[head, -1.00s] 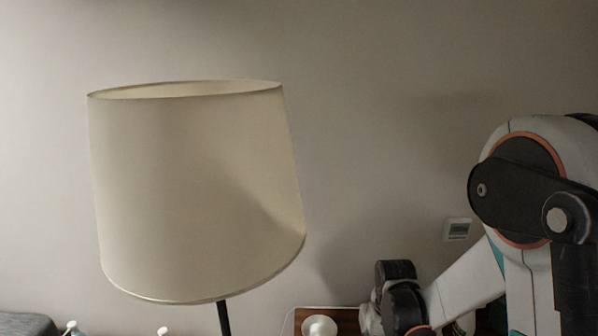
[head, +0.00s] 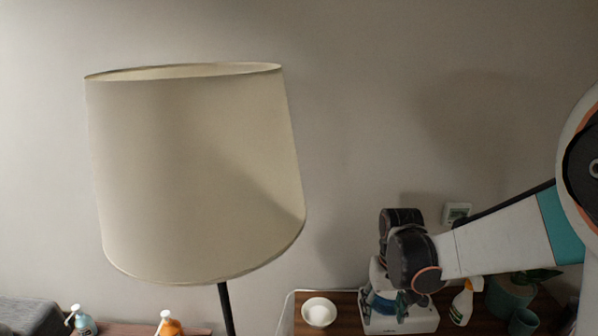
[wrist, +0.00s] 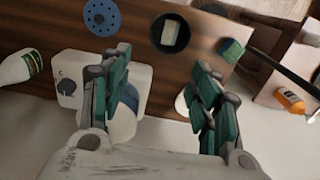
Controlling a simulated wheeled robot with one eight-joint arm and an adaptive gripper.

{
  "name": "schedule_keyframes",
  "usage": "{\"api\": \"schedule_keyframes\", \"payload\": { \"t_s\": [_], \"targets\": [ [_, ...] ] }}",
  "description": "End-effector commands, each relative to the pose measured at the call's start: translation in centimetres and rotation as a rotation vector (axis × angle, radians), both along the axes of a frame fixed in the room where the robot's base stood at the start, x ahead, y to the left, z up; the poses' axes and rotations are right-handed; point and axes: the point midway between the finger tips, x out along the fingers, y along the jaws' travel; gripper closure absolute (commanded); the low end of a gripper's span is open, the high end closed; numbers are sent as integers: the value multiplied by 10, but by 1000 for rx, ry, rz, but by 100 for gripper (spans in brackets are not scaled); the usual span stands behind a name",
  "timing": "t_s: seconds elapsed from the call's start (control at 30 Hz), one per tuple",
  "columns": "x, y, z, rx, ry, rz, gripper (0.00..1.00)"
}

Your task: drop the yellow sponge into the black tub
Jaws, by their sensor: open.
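In the wrist view, a round black tub (wrist: 155,36) sits on the brown wooden top, beyond my fingertips. A pale block (wrist: 173,32) lies inside it; its colour is washed out and I cannot tell if it is the sponge. A green-topped block (wrist: 232,51) with a paler side lies to the right of the tub, apart from it; it may be a two-coloured sponge. My gripper (wrist: 160,80) is open, with its green fingers wide apart and nothing between them, held above the bench. In the head view I cannot make out the tub or either block.
A lampshade (head: 195,175) fills the head view's left. A white bowl (head: 319,313), a white device (head: 400,320) and a spray bottle (head: 463,304) stand on the bench. The wrist view shows a blue disc (wrist: 102,17), a white bottle (wrist: 20,67) and an orange bottle (wrist: 290,101).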

Motion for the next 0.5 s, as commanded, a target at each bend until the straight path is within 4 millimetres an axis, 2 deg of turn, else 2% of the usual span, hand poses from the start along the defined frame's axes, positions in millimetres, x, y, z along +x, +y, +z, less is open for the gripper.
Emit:
{"api": "schedule_keyframes", "payload": {
  "t_s": [0.03, 0.2, 0.5],
  "targets": [
    [0, 0, 9, 0, 0, 0, 43],
    [0, 0, 26, 0, 0, 0, 43],
    [0, 0, 32, 0, 0, 0, 43]
  ]
}}
